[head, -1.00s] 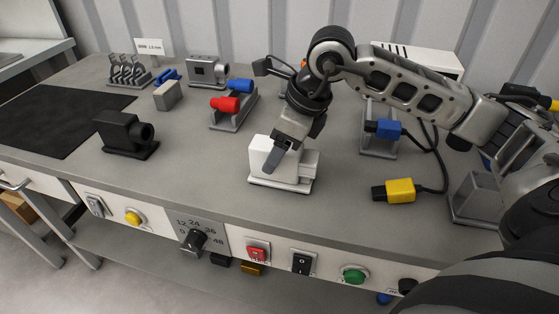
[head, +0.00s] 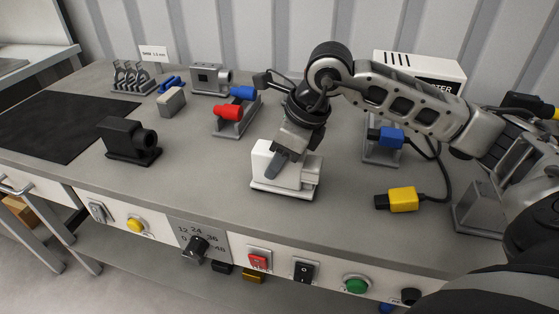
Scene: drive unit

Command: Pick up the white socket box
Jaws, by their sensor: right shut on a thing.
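The white socket box (head: 264,168) sits upright near the front of the grey bench, on a thin pale base plate. My right gripper (head: 278,162) reaches down onto it from above and is shut on it. One dark grey finger lies across the box's near face; the other finger is hidden behind the box. I cannot see a gap between the box's base and the bench. My left gripper is not in view.
A black block (head: 130,140) stands left of the box. Red and blue cylinders (head: 229,113) lie on a grey stand behind it. Yellow (head: 403,201) and blue (head: 391,138) plugs are to the right. Switches and buttons line the front panel (head: 259,259). The bench between black block and box is clear.

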